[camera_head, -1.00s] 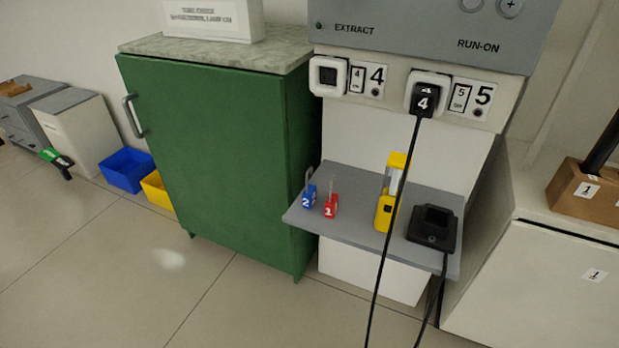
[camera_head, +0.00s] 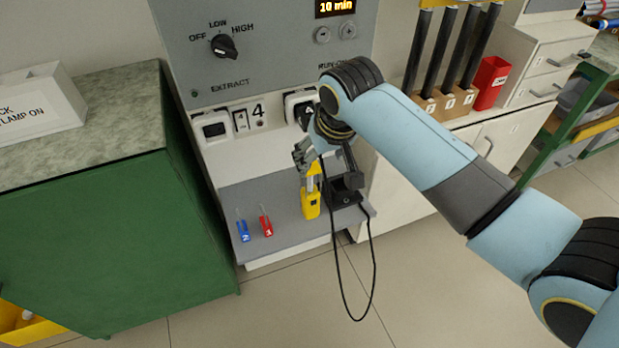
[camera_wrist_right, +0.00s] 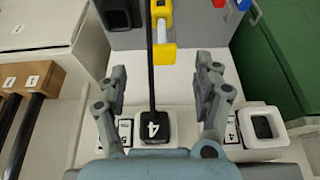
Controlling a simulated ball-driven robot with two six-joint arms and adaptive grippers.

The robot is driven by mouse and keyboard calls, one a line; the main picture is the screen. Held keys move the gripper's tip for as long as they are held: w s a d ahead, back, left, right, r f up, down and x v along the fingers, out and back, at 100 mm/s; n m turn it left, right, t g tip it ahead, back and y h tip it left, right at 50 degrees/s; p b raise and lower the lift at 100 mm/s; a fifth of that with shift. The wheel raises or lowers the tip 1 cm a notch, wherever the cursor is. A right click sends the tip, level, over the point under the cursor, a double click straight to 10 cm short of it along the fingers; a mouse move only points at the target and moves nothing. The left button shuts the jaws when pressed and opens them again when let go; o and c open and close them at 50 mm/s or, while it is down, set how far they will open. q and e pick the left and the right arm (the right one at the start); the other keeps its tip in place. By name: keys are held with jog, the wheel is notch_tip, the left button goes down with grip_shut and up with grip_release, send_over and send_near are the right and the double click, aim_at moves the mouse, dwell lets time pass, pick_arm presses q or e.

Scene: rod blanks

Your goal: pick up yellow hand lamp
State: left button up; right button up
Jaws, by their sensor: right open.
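The yellow hand lamp (camera_head: 310,203) stands upright on the grey shelf (camera_head: 282,228), beside the black charger dock (camera_head: 345,193). It also shows in the right wrist view (camera_wrist_right: 162,50), beyond the fingertips. My right gripper (camera_head: 303,156) is above and slightly behind the lamp, partly hidden by its own wrist. In the right wrist view its two fingers (camera_wrist_right: 160,85) are spread apart with nothing gripped; the black cord and the plug marked 4 (camera_wrist_right: 155,128) lie in the gap between them. The lamp is apart from the fingers. My left gripper is not in view.
A blue padlock tagged 2 (camera_head: 243,231) and a red one tagged 1 (camera_head: 266,224) stand left on the shelf. A black cord (camera_head: 338,270) hangs in a loop before the shelf. The green cabinet (camera_head: 110,210) is at the left. Sockets and a control panel (camera_head: 270,50) rise behind.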

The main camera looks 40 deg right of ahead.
aim_at(312, 169)
jog(key=b+x, duration=0.1)
jog(key=x, duration=0.3)
jog(key=shift+w+f, duration=0.15)
jog(key=shift+f, duration=0.05)
jog(key=x, duration=0.3)
jog(key=b+x, duration=0.1)
jog(key=x, duration=0.1)
jog(key=shift+w+f, duration=0.25)
jog(key=shift+w, duration=0.25)
grip_shut()
